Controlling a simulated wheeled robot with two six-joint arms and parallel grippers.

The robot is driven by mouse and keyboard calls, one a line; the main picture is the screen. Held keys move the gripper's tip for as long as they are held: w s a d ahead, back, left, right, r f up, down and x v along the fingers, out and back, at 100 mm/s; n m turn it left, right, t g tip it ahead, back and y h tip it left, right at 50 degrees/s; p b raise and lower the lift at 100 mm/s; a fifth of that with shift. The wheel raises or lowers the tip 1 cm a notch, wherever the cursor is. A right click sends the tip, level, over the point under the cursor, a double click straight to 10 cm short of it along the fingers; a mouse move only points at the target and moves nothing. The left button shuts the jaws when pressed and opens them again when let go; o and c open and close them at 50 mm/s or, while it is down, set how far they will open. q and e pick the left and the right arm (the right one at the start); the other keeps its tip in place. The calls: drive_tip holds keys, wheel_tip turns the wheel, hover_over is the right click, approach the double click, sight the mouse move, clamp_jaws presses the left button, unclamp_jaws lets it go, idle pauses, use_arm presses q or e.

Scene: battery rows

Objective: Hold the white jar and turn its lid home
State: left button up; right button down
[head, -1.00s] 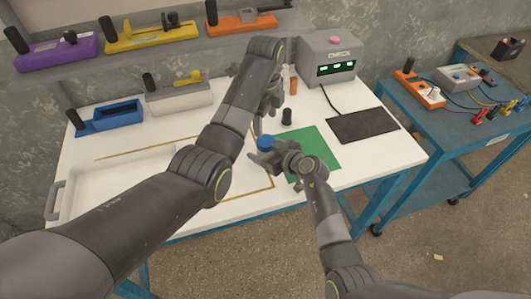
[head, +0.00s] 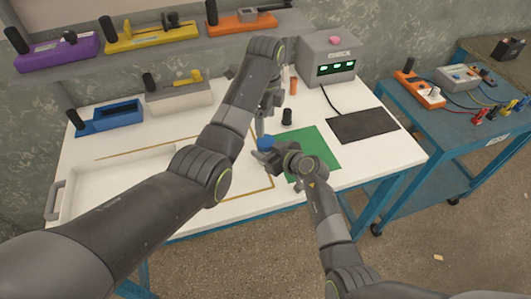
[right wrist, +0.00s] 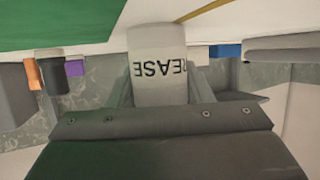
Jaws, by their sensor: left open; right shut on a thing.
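The white jar (right wrist: 158,70) with dark lettering ending in "EASE" fills the middle of the right wrist view, between my right gripper's fingers (right wrist: 158,92). My right gripper (head: 262,155) is shut on the jar above the table, by the left edge of the green mat. The blue lid (head: 265,143) shows at the top of the jar in the head view; its seating cannot be told. My left gripper (head: 264,122) is open and points down just above the lid. Its fingers are small and partly hidden by its arm.
A green mat (head: 318,148) lies beside the hands. A black cylinder (head: 287,117) and an orange one (head: 293,86) stand behind it. A grey check box (head: 330,60) and a dark pad (head: 362,125) are to the right. A white tray (head: 95,205) is at left.

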sight(266, 140)
use_arm(q)
drive_tip(key=n, duration=0.7)
drive_tip(key=shift+n, duration=0.3)
drive_tip(key=n, duration=0.7)
drive_tip(key=shift+n, duration=0.3)
drive_tip(key=n, duration=0.4)
drive_tip(key=shift+n, duration=0.3)
drive_tip(key=n, duration=1)
drive_tip(key=shift+f, duration=0.1)
drive_tip(key=shift+f, duration=3.95)
